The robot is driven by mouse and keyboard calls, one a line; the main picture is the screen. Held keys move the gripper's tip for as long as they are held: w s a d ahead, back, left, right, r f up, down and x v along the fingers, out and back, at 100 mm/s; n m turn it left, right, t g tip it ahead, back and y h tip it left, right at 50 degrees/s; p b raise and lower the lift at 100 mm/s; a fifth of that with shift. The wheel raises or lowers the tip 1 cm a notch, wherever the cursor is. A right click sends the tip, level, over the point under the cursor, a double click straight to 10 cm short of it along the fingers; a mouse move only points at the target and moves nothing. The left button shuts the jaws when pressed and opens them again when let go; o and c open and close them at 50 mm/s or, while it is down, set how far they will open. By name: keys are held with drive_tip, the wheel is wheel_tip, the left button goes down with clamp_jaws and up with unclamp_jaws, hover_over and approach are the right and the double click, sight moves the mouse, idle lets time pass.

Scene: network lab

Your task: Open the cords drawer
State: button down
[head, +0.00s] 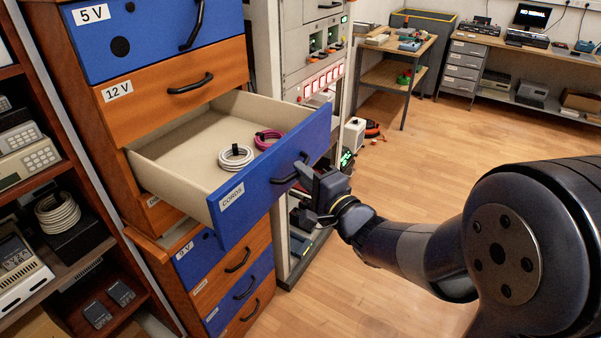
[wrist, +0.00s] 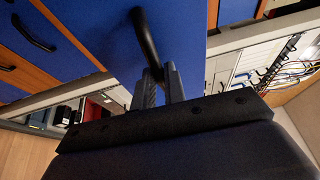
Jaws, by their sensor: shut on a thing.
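The cords drawer (head: 272,180) has a blue front with a "CORDS" label and stands pulled well out of the wooden cabinet in the head view. A white coiled cord (head: 236,157) and a purple coiled cord (head: 268,138) lie inside it. My gripper (head: 306,183) is at the black handle (head: 287,175) on the drawer front, reaching from the right. In the wrist view my gripper (wrist: 160,84) has its fingers closed around the lower part of the black handle (wrist: 146,40), against the blue front. The far inner corner of the drawer is partly hidden under the drawer above.
Above are a shut 12 V drawer (head: 172,92) and a 5 V drawer (head: 150,35). A shut 9 V drawer (head: 201,257) and others lie below. An equipment rack (head: 309,60) stands just behind the open drawer. The wooden floor (head: 450,130) is clear to the right.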

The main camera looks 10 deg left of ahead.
drive_tip(key=c, duration=1.5)
unclamp_jaws()
drive_tip(key=v, duration=1)
drive_tip(key=shift+s+d+f, duration=0.1)
drive_tip(key=shift+s+d, duration=0.15)
drive_tip(key=shift+x, duration=5.95)
drive_tip(key=shift+s+a, duration=0.15)
